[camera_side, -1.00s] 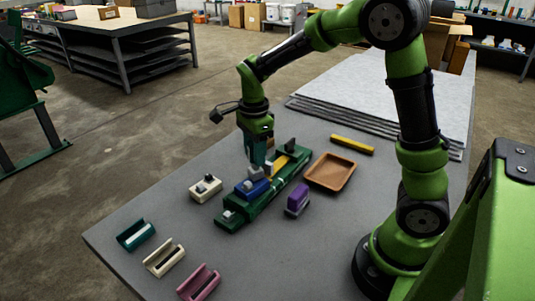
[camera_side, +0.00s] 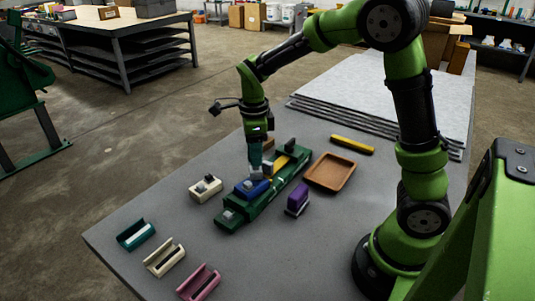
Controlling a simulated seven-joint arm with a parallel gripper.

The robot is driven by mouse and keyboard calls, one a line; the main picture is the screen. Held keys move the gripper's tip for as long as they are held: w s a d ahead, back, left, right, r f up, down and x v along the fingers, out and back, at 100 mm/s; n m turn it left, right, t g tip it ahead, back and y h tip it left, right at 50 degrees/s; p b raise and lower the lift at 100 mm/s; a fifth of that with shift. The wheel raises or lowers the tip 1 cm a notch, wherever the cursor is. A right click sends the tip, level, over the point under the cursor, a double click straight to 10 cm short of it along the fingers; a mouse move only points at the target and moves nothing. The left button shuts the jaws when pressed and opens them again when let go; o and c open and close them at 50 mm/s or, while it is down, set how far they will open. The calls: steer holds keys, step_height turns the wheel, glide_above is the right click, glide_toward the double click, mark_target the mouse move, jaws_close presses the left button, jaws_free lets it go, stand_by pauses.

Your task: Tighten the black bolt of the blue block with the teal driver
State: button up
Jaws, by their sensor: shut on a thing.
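My gripper (camera_side: 257,141) is shut on the teal driver (camera_side: 254,158), pointing down above the green fixture (camera_side: 240,212). The blue block (camera_side: 244,191) sits in the fixture's near half, with a grey part (camera_side: 257,171) on top. The driver's lower end is at this grey part; I cannot tell whether they touch. The black bolt cannot be made out; the driver and grey part cover that spot. A yellow piece (camera_side: 284,161) lies farther along the fixture.
A cream block (camera_side: 205,189) stands left of the fixture, a purple block (camera_side: 298,199) and brown tray (camera_side: 330,172) right. A yellow bar (camera_side: 352,145) lies behind. Teal (camera_side: 136,234), cream (camera_side: 164,258) and pink (camera_side: 199,283) holders line the front left. Stacked sheets (camera_side: 390,95) fill the back.

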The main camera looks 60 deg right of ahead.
steer(key=m, duration=0.3)
steer(key=shift+m, duration=1.7)
steer(key=shift+m, duration=1.7)
steer(key=m, duration=0.3)
steer(key=shift+d, duration=0.1)
steer(key=shift+n, duration=0.8)
steer(key=shift+r, duration=2.55)
